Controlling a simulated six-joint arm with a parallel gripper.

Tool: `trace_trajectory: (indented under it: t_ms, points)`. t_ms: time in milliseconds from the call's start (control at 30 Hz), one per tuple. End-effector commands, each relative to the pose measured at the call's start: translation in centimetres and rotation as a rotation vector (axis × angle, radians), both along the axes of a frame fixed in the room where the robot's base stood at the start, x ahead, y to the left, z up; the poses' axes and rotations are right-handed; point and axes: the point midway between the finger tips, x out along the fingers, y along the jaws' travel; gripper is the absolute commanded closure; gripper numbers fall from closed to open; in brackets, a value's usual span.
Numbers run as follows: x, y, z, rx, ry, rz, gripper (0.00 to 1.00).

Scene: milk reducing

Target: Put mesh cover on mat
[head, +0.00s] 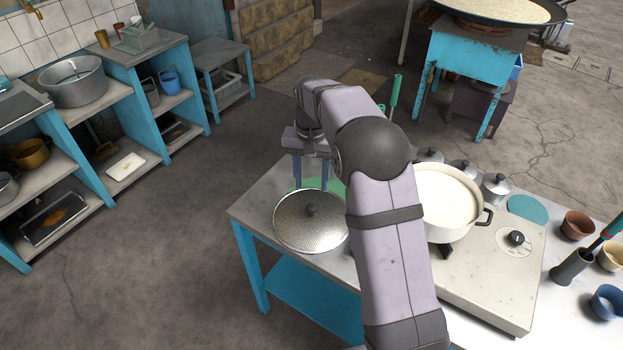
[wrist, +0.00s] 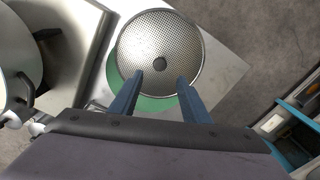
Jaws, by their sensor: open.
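The mesh cover (head: 300,231) is a round, perforated metal lid with a dark knob at its centre. It lies near the left corner of the metal table. The green round mat (head: 308,184) shows behind it, partly covered by the lid. In the wrist view, the mesh cover (wrist: 170,35) overlaps most of the mat (wrist: 155,103), offset from its centre, with green showing along the left and near edges. My gripper (head: 311,186) is open and empty, pointing down at the cover's far side. In the wrist view, the knob lies ahead of the open fingertips (wrist: 160,78).
A white pot of milk (head: 445,205) stands on the stove (head: 490,270) right of my arm. Several small lidded metal containers stand behind it. Cups and a blue mat (head: 527,207) are at the right. The table's left edge (head: 232,218) is close to the cover.

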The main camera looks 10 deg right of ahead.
Motion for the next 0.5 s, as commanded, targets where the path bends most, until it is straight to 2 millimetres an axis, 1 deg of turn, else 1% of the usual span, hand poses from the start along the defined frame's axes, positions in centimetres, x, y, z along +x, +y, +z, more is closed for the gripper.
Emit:
trace_trajectory:
  t_ms: [133,333,433,500]
  points:
    - [0.0,0.0,0.8,0.0,-0.001,0.0,0.57]
    - [-0.2,0.0,1.1,0.0,0.001,0.003,0.57]
    - [-0.9,-0.1,1.2,0.0,0.001,0.014,0.57]
    - [-1.9,-0.2,1.4,0.0,0.001,0.03,0.57]
